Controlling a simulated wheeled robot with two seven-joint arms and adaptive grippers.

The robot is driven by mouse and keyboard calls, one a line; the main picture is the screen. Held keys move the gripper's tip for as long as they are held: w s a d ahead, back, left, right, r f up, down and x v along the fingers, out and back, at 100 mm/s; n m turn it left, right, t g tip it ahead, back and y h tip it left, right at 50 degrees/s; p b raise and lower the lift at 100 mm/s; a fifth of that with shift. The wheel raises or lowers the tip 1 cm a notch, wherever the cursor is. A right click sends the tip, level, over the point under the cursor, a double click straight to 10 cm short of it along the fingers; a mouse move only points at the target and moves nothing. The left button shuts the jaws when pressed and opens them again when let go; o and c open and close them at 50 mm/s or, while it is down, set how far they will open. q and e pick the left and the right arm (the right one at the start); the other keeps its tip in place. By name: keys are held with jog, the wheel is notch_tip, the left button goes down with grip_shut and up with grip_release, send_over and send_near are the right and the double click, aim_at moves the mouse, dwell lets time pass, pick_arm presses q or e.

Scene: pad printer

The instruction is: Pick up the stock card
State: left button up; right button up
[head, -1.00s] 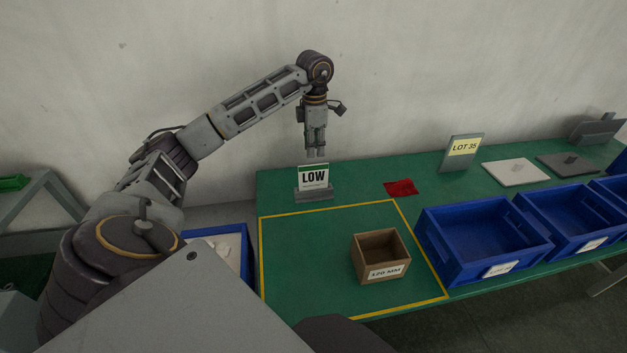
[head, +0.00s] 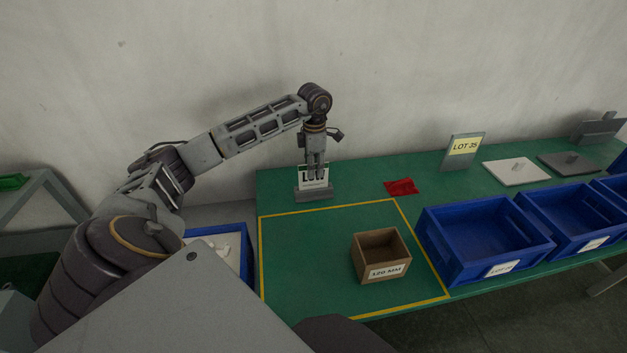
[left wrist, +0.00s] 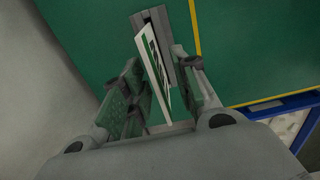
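The stock card (head: 304,179), white with a green top band and partly hidden black letters, stands upright in a grey holder (head: 314,193) at the table's back left. My left gripper (head: 316,176) points down from above, its fingers in front of the card's upper part in the head view. In the left wrist view the card (left wrist: 156,62) shows nearly edge-on between the two spread fingers (left wrist: 158,90), with a gap to the left finger. The grey holder (left wrist: 150,18) lies beyond it. My right gripper is not in view.
A wooden box (head: 381,256) stands inside the yellow-lined area. A red piece (head: 401,187) lies behind it. Blue bins (head: 484,240) line the right front, and a LOT 35 sign (head: 463,150) stands at the back. The wall is close behind the card.

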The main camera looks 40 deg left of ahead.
pick_arm(q)
jog(key=shift+f, duration=0.15)
jog(key=shift+w+a+f, duration=0.1)
jog(key=shift+a+f, duration=0.05)
jog(key=shift+f, duration=2.35)
jog(key=shift+c, duration=0.2)
grip_shut()
